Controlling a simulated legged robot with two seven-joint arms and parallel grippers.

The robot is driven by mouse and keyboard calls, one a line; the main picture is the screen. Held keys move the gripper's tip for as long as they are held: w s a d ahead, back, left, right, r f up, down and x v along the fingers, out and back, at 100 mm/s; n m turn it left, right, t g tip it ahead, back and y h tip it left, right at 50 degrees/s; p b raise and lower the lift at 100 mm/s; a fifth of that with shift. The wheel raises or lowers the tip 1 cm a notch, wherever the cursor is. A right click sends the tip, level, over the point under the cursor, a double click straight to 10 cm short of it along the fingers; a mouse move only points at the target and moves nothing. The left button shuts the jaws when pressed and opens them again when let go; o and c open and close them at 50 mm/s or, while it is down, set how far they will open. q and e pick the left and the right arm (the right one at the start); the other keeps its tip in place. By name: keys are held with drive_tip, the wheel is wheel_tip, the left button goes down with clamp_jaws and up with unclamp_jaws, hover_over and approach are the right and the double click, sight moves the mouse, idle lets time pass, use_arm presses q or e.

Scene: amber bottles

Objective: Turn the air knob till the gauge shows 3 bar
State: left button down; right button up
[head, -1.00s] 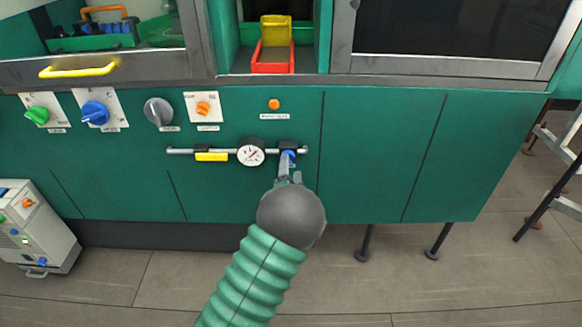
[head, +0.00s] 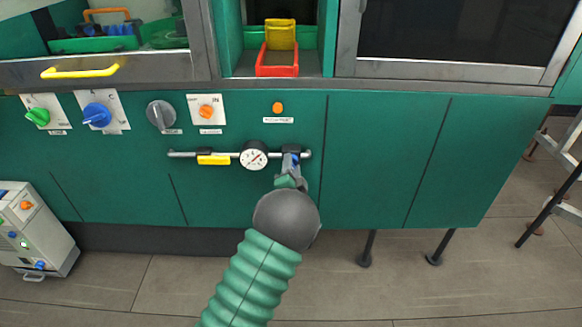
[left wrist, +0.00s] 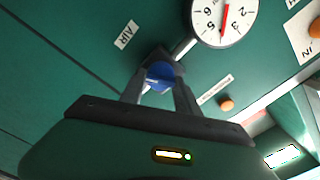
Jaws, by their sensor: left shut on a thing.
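The blue air knob (left wrist: 160,75) sits between the two grey fingers of my left gripper in the left wrist view. My left gripper (head: 290,160) is shut on it and hides most of it in the head view. The round white pressure gauge (head: 254,156) is just left of the knob on the pipe. In the left wrist view the gauge (left wrist: 223,20) appears turned, with its top cut off. Its red needle lies between the 5 and the 3; I cannot read the exact value. My right gripper is not in view.
A yellow handle (head: 213,160) is on the same pipe, left of the gauge. Green, blue, grey and orange knobs line the panel above left. An orange button (head: 278,108) is above the pipe. A red bin (head: 277,68) stands in the recess above. The panel right of the knob is clear.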

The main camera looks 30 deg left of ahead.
use_arm(q)
drive_tip(key=shift+s+a+f+n, duration=0.1)
drive_tip(key=shift+a+f+n, duration=0.1)
drive_tip(key=shift+n, duration=0.2)
drive_tip(key=n, duration=0.3)
drive_tip(key=n+b, duration=0.1)
drive_tip(key=n, duration=0.5)
drive_tip(key=shift+s+f, duration=0.1)
drive_tip(key=shift+f, duration=0.15)
drive_tip(key=shift+b, duration=0.3)
drive_tip(key=c, duration=1.3)
unclamp_jaws()
drive_tip(key=o, duration=0.4)
drive_tip(key=shift+w+a, duration=0.1)
drive_tip(key=shift+w, duration=0.15)
drive_tip(key=shift+r, duration=0.15)
